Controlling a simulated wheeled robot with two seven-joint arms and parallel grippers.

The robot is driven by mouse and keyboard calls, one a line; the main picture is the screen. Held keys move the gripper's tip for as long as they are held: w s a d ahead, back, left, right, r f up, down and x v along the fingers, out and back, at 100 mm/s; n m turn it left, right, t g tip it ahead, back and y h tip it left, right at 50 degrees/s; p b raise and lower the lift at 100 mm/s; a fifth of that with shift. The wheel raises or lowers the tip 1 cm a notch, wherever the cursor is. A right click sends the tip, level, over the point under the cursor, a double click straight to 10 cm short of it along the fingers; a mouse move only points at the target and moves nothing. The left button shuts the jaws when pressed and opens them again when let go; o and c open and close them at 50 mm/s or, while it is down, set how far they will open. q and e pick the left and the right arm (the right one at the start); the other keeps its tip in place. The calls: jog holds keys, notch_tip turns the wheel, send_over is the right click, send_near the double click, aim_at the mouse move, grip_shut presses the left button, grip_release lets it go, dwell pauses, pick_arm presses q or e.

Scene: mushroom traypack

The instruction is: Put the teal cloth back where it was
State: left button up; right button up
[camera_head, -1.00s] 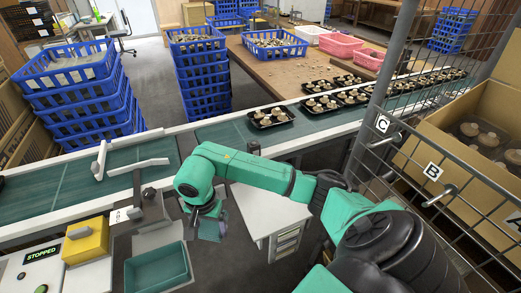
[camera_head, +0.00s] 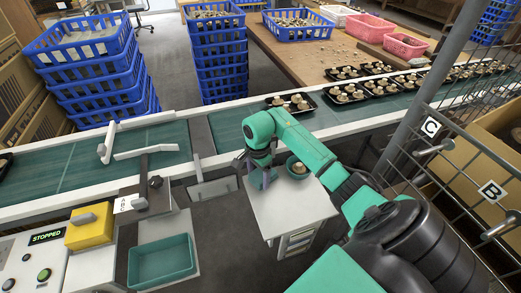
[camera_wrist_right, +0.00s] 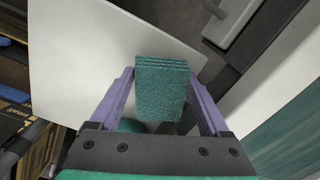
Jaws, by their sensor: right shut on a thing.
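The teal cloth (camera_wrist_right: 161,88) is a folded block with stacked edges, held between the purple fingers of my right gripper (camera_head: 261,181) in the right wrist view. The gripper points down over the left part of the white cabinet top (camera_head: 290,211) in the head view. The cloth is mostly hidden by the gripper in that view. I cannot tell whether it touches the top. A teal bowl (camera_head: 298,167) with pale contents stands just right of the gripper. My left gripper is not in view.
The green conveyor (camera_head: 95,165) runs behind the cabinet. A wire mesh fence with a grey post (camera_head: 431,80) stands at right.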

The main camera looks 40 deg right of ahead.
aim_at(261, 175)
jog(key=shift+d+f, duration=0.6)
jog(key=shift+f, duration=0.1)
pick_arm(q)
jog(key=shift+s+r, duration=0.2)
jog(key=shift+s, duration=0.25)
pick_arm(e)
jog(key=shift+w+f, duration=0.1)
jog(key=shift+f, duration=0.05)
jog(key=shift+f, duration=0.15)
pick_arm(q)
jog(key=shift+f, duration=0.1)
pick_arm(e)
jog(key=o, duration=1.2)
jog(key=shift+r, duration=0.2)
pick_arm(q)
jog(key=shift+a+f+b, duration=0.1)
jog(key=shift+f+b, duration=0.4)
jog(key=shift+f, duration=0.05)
pick_arm(e)
notch_tip(261, 175, up, 12)
